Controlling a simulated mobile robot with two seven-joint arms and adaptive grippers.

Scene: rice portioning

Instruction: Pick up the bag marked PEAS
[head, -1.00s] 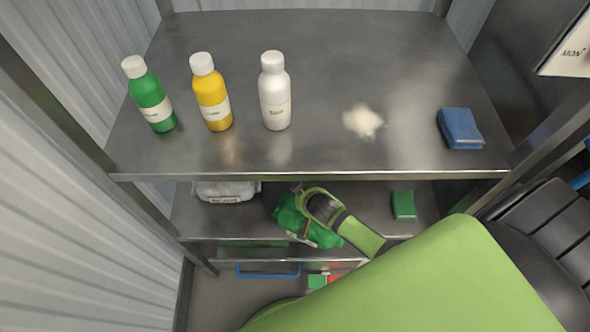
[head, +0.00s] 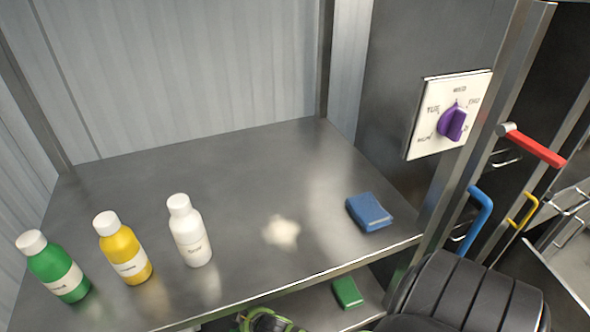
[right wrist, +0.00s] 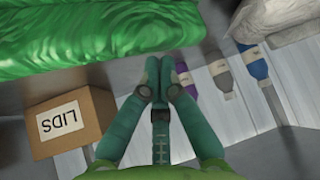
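A glossy, crumpled green bag (right wrist: 90,35) fills the upper left of the right wrist view. No writing shows on the part in sight, so I cannot read PEAS on it. My right gripper (right wrist: 158,72) has its green fingers close together, with the tips at the bag's lower edge; it looks shut on that edge. In the head view only a small part of my right gripper (head: 265,321) shows at the bottom edge, below the upper shelf. My left gripper is in neither view.
The upper metal shelf (head: 240,165) holds green, yellow and white bottles, white powder and a blue sponge (head: 369,212). A green sponge (head: 347,292) lies below. A LIDS box (right wrist: 70,122), several bottles and a pale bag (right wrist: 280,20) surround the right gripper. A purple knob (head: 452,121) is right.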

